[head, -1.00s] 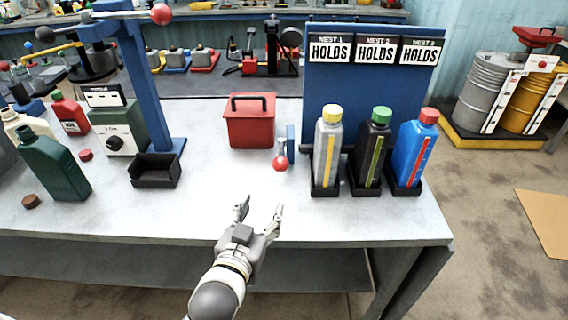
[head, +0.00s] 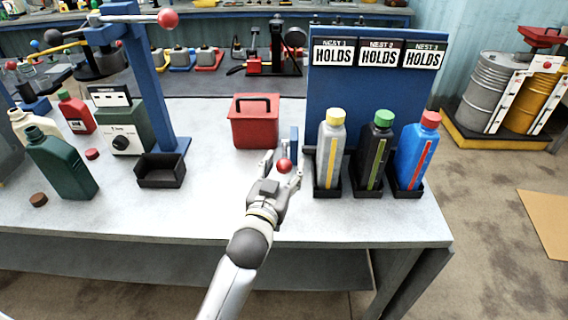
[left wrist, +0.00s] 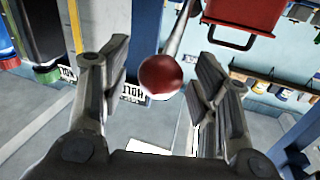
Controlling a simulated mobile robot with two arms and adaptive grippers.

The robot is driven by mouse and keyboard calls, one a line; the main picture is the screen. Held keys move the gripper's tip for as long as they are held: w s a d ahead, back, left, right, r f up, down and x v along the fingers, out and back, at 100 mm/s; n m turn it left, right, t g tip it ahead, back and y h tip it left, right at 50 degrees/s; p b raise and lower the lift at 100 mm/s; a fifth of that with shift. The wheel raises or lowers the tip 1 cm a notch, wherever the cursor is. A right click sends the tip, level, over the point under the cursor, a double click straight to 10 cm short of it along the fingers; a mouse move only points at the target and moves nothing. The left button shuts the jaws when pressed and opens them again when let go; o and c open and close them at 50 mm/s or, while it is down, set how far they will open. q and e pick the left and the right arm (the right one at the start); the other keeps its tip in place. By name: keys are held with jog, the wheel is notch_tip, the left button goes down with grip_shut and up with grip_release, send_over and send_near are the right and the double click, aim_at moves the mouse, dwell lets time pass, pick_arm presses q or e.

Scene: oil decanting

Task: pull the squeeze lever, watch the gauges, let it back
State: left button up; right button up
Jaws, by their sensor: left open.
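The squeeze lever shows as a red ball knob (head: 284,165) on a thin rod, by a small blue post (head: 294,139) on the bench. My left gripper (head: 281,170) is open, with its fingers either side of the knob. In the left wrist view the knob (left wrist: 160,75) sits between the spread fingers, with gaps on both sides. Gauge-like strips show on the bottles: yellow on the grey bottle (head: 323,143), green on the black bottle (head: 368,143), red on the blue bottle (head: 423,141). My right gripper is out of view.
A red box (head: 253,134) stands just behind the gripper. An empty black tray (head: 160,183), a green pump unit (head: 127,137) and a dark green jug (head: 63,170) are to the left. Nest signs reading HOLDS (head: 379,59) top the blue panel (head: 350,92). The front bench top is clear.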

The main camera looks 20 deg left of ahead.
pick_arm(q)
jog(key=shift+w, duration=0.4)
grip_shut()
